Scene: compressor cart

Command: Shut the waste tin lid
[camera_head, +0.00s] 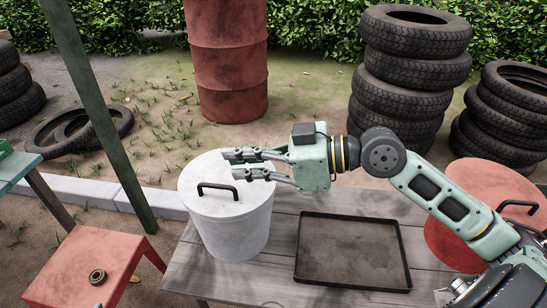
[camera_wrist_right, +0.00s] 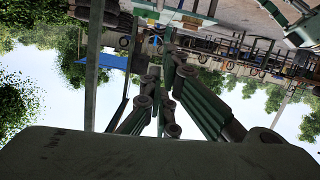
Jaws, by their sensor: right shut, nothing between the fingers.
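A pale grey tin (camera_head: 236,225) stands upright on the wooden table. Its round lid (camera_head: 205,206), with a black handle (camera_head: 217,189), lies flat on top and looks closed. My right gripper (camera_head: 234,163) reaches in from the right over the lid's far right part, behind the handle. It is shut and empty; I cannot tell whether it touches the lid. Its fingers also show in the right wrist view (camera_wrist_right: 166,105). A red tin (camera_head: 445,240) with a black handle on top stands at the right, partly behind my right arm. My left gripper is out of view.
An empty black tray (camera_head: 302,250) lies on the table (camera_head: 270,285) right of the grey tin. A red stool (camera_head: 70,262) with a small ring-shaped part (camera_head: 97,277) stands at the lower left. A green post, a red drum (camera_head: 228,60) and tyre stacks (camera_head: 410,80) stand behind.

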